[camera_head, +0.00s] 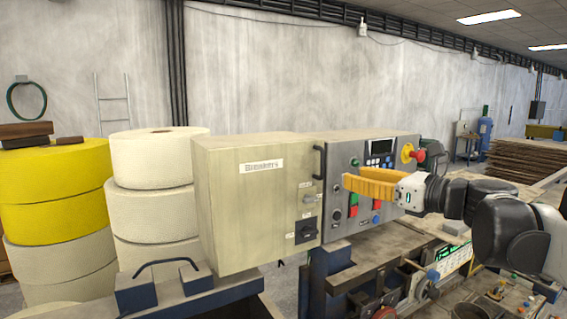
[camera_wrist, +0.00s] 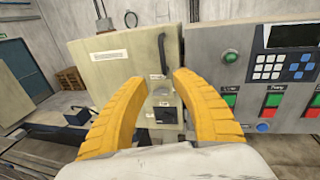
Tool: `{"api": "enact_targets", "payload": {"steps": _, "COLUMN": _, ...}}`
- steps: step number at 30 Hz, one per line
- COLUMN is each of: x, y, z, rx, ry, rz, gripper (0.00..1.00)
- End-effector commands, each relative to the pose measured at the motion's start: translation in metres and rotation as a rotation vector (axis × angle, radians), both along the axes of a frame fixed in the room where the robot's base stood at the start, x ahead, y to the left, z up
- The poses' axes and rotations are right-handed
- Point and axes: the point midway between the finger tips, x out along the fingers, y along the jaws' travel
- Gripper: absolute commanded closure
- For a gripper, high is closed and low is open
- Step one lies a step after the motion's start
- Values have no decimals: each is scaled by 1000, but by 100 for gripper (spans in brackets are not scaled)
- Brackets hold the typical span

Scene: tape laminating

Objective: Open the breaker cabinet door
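The breaker cabinet (camera_head: 240,215) is a beige box labelled "Breakers", left of the grey control panel; it also shows in the wrist view (camera_wrist: 105,75). Its door looks closed. A black vertical handle (camera_head: 318,162) sits at the door's upper right edge. The handle also shows in the wrist view (camera_wrist: 163,54), just beyond my fingertips and roughly between them. My gripper (camera_head: 347,182) has yellow fingers, spread apart with nothing between them in the wrist view (camera_wrist: 158,80). In the head view it is right of the handle, in front of the control panel. I see no contact with the handle.
The control panel (camera_head: 362,160) with keypad, coloured buttons and a red emergency knob (camera_head: 408,153) adjoins the cabinet on the right. A black rotary switch (camera_head: 306,231) is low on the cabinet front. White rolls (camera_head: 155,215) and yellow rolls (camera_head: 55,190) stand to the left.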

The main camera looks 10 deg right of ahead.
Motion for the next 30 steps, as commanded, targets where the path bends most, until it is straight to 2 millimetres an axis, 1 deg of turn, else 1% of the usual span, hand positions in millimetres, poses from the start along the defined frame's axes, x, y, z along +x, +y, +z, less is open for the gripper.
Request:
{"api": "enact_targets", "payload": {"steps": 1, "x": 4, "y": -5, "z": 6, "rx": 41, "ry": 2, "rz": -6, "gripper": 68}}
{"api": "enact_targets", "payload": {"steps": 2, "x": 6, "y": -6, "z": 8, "rx": 57, "ry": 3, "rz": -7, "gripper": 68}}
{"api": "enact_targets", "payload": {"steps": 5, "x": 14, "y": -2, "z": 11, "rx": 74, "ry": 5, "rz": -7, "gripper": 68}}
{"api": "enact_targets", "payload": {"steps": 8, "x": 28, "y": 8, "z": 11, "rx": 72, "ry": 5, "rz": -5, "gripper": 68}}
{"api": "enact_targets", "payload": {"steps": 12, "x": 52, "y": 25, "z": 12, "rx": 70, "ry": 5, "rz": -4, "gripper": 68}}
{"api": "enact_targets", "payload": {"steps": 18, "x": 80, "y": 44, "z": 11, "rx": 68, "ry": 5, "rz": -6, "gripper": 68}}
{"api": "enact_targets", "payload": {"steps": 21, "x": 89, "y": 50, "z": 11, "rx": 68, "ry": 5, "rz": -6, "gripper": 68}}
{"api": "enact_targets", "payload": {"steps": 24, "x": 93, "y": 52, "z": 10, "rx": 68, "ry": 5, "rz": -7, "gripper": 68}}
{"api": "enact_targets", "payload": {"steps": 30, "x": 94, "y": 53, "z": 9, "rx": 67, "ry": 4, "rz": -8, "gripper": 68}}
